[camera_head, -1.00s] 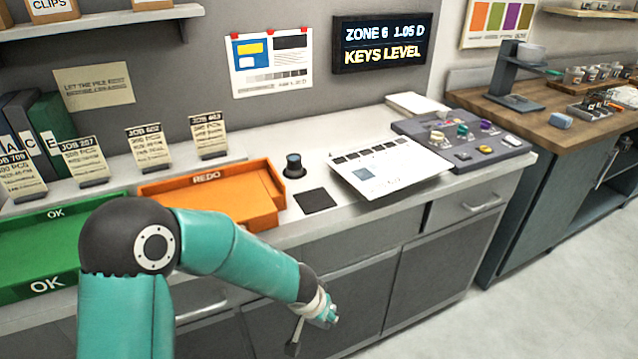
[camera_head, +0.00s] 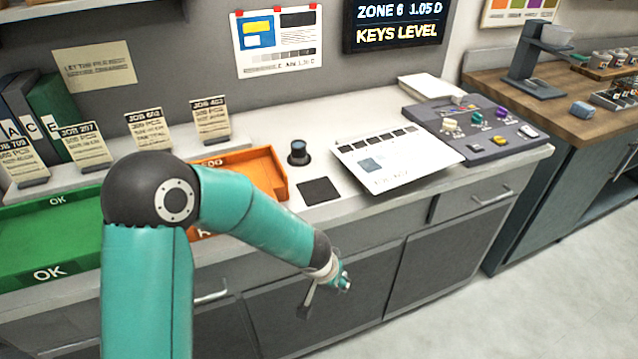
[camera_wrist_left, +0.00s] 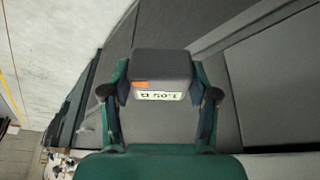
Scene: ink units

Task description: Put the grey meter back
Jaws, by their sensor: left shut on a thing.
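The grey meter (camera_wrist_left: 160,68) is held between the two fingers of my left gripper (camera_wrist_left: 159,94) in the left wrist view. It is a dark grey block with an orange button and a small lit display that seems to read 1.05. In the head view my left gripper (camera_head: 328,285) is in front of the counter's cabinet doors, below the worktop edge, and the meter cannot be made out clearly there. A dark square pad (camera_head: 320,191) lies bare on the worktop, above the gripper in the picture. My right gripper is out of view.
A black round knob-like device (camera_head: 298,153) stands behind the pad. An orange REDO tray (camera_head: 265,170) and green OK tray (camera_head: 45,235) are at left, partly behind my arm. A printed sheet (camera_head: 395,158) and a key console (camera_head: 480,135) are at right.

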